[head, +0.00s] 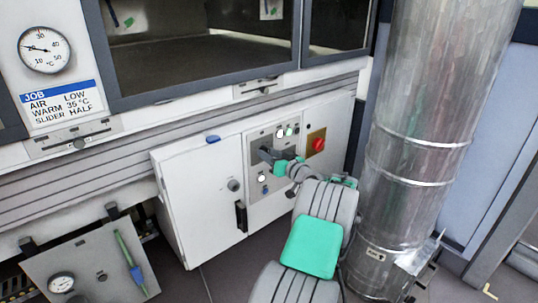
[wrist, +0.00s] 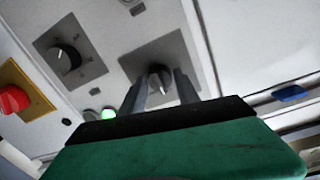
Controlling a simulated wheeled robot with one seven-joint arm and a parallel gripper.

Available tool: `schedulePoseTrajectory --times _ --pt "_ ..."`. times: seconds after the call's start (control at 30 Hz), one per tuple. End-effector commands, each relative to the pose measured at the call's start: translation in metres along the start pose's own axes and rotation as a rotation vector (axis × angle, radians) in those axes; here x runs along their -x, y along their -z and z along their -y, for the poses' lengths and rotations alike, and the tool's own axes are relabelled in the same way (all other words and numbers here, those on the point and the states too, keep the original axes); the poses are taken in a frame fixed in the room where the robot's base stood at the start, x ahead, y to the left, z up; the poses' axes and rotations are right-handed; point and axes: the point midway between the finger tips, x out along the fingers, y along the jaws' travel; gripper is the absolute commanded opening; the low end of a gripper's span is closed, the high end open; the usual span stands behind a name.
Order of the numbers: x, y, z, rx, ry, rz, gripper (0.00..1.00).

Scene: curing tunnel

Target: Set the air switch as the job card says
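The job card (head: 62,102) in the head view reads AIR LOW, WARM 35 °C, SLIDER HALF. The white control panel (head: 256,138) carries rotary switches; my gripper (head: 270,158) is in front of it and hides part of it. In the wrist view, a dark knob with a pale pointer (wrist: 158,77) on a grey plate shows between the fingertips of my gripper (wrist: 161,82). The fingers stand apart, one on each side, with small gaps showing. A second knob (wrist: 66,56) sits on another grey plate to the left. I cannot read which is the air switch.
A red knob on a yellow plate (head: 317,143) is right of the panel, and a lit green button (wrist: 108,113) is near my gripper. A large metal duct (head: 415,130) stands close on the right. A round gauge (head: 44,50) is above the card.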

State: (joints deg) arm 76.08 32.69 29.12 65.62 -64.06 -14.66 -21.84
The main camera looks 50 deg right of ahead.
Motion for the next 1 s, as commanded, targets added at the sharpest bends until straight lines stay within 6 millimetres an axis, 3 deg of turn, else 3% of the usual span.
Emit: schedulePoseTrajectory --times 0.2,0.47,0.8,1.0 --pt "0.000 0.000 0.001 0.000 0.001 0.000 0.55" --pt "0.003 0.001 0.000 0.000 0.001 0.000 0.55" --pt "0.065 0.002 -0.001 -0.002 -0.003 0.000 0.55" --pt "0.079 0.000 0.000 0.000 0.000 0.000 0.55"
